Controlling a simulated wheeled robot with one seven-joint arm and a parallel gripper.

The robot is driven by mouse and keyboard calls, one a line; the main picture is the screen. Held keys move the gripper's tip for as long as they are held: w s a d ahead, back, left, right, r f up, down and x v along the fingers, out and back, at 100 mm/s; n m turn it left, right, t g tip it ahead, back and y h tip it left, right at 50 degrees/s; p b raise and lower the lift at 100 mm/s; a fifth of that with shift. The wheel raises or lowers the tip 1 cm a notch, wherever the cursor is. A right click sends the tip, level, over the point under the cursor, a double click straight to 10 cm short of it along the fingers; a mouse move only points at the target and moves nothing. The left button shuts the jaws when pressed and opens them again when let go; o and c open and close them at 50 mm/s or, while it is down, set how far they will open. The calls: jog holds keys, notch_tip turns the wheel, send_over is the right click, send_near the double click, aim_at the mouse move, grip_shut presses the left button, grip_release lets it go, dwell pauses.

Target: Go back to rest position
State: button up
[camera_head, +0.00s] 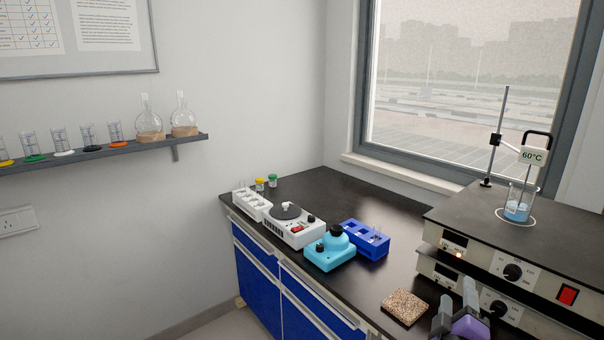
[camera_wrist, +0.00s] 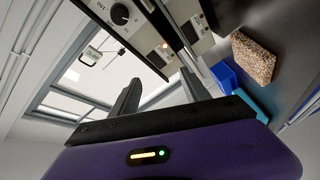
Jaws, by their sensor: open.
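My gripper (camera_head: 458,303) shows at the bottom right of the head view, with grey fingers and a purple body. It is low in front of the heating units, just right of the speckled brown block (camera_head: 405,307). In the wrist view, my gripper (camera_wrist: 158,88) has its two dark fingers apart with nothing held between them. The wrist view is strongly tilted and shows the brown block (camera_wrist: 253,58) to the right of the fingers, apart from them.
Two stacked heating units (camera_head: 520,256) stand on the bench's right, bearing a beaker of blue liquid (camera_head: 517,211) and a stand (camera_head: 495,150). A turquoise device (camera_head: 330,252), blue rack (camera_head: 366,240) and white device (camera_head: 292,228) stand left. Bare black bench (camera_head: 385,280) lies between.

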jog(key=s+a+f+m+t+y, duration=0.1)
jog(key=s+a+f+y, duration=0.3)
jog(key=s, duration=0.5)
jog(key=s+a+f+m+t+y, duration=0.1)
jog(key=s+a+f+y, duration=0.15)
jog(key=s+a, duration=0.55)
jog(key=s+a+m+g+y, duration=0.1)
jog(key=s+m, duration=0.4)
jog(key=s, duration=2.5)
jog(key=shift+a+r+g+y, duration=0.2)
jog(key=shift+r+g+y, duration=0.25)
jog(key=shift+g, duration=0.65)
